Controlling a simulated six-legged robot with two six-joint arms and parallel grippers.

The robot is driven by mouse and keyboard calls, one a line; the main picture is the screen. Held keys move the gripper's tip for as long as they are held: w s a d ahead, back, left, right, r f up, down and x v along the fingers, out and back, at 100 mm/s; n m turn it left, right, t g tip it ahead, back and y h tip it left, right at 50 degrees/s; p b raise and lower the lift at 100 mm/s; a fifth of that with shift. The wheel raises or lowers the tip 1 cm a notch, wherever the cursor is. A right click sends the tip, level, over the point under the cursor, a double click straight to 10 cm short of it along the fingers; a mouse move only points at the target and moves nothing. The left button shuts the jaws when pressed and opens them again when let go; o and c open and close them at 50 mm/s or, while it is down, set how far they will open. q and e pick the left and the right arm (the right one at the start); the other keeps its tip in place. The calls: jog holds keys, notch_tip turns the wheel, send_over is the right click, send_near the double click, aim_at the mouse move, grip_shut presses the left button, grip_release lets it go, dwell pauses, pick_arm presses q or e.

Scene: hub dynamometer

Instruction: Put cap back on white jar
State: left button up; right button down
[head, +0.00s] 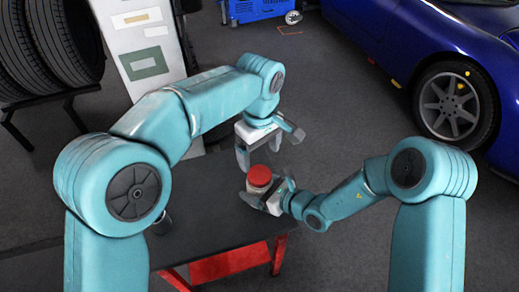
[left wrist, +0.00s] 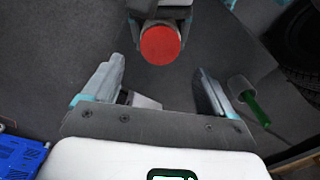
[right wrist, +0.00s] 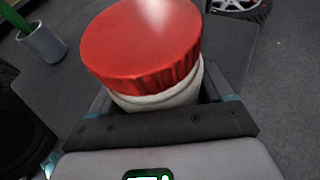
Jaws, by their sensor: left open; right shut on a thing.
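The white jar (right wrist: 165,97) is held in my right gripper (head: 260,196), above the right edge of the table. The red cap (right wrist: 142,45) sits on top of the jar in the right wrist view; I cannot tell whether it is screwed down. The cap also shows in the head view (head: 259,175) and the left wrist view (left wrist: 160,45). My left gripper (head: 260,158) is open and empty, pointing down just above and behind the cap, apart from it. In the left wrist view the cap lies beyond its fingertips. My right gripper's fingers are mostly hidden by the jar.
The dark table (head: 215,205) has red legs and a red lower shelf (head: 228,262). A grey cup (right wrist: 42,45) with something green stands on it. A tyre rack (head: 50,45) is at the far left, a blue car (head: 420,40) at the right. Open floor lies between.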

aim_at(260, 174)
pick_arm(q)
jog(key=shift+f, duration=4)
jog(key=c, duration=1.1)
jog(key=m, duration=0.6)
jog(key=shift+m, duration=0.3)
jog(key=o, duration=1.2)
jog(key=shift+r, duration=0.15)
